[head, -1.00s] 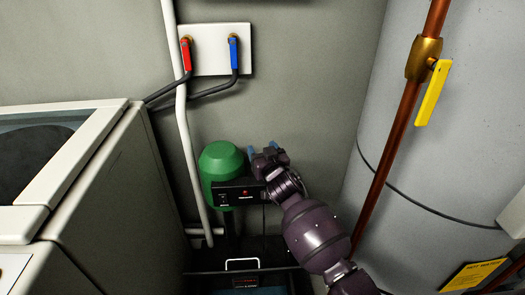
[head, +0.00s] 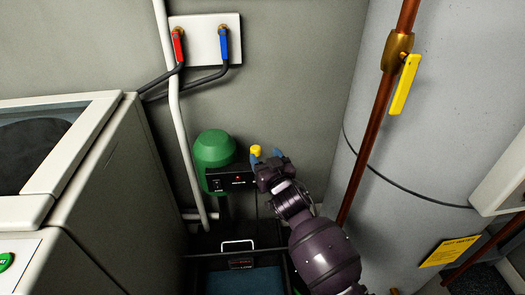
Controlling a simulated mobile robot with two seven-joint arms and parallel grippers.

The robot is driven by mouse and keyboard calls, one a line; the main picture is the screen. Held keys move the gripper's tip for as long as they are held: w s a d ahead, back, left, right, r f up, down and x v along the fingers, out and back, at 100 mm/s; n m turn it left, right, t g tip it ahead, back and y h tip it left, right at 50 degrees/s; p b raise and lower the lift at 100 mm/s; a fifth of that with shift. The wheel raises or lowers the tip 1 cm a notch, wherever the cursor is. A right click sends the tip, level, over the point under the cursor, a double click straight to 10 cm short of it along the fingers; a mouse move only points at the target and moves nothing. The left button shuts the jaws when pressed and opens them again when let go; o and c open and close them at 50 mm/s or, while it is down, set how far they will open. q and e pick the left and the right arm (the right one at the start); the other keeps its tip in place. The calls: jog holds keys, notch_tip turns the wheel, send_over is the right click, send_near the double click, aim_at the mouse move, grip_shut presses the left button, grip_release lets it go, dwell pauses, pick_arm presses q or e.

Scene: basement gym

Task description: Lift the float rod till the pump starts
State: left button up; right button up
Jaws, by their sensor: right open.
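A yellow knob (head: 256,150) tops the thin dark float rod (head: 257,203), which runs down toward the dark sump pit (head: 212,262). My right gripper (head: 266,154) is open, with blue fingertips right beside the knob. One fingertip shows just by the knob; I cannot tell whether it touches. The gripper body hides part of the space by the rod. My left gripper is out of view.
A pale machine (head: 95,215) stands at the left. A copper pipe (head: 378,135) with a yellow valve lever (head: 404,84) runs in front of a large grey tank (head: 450,100) at right. A white pipe (head: 175,110) runs down the wall.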

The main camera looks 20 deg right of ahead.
jog(key=shift+s, duration=0.3)
dwell(0.4)
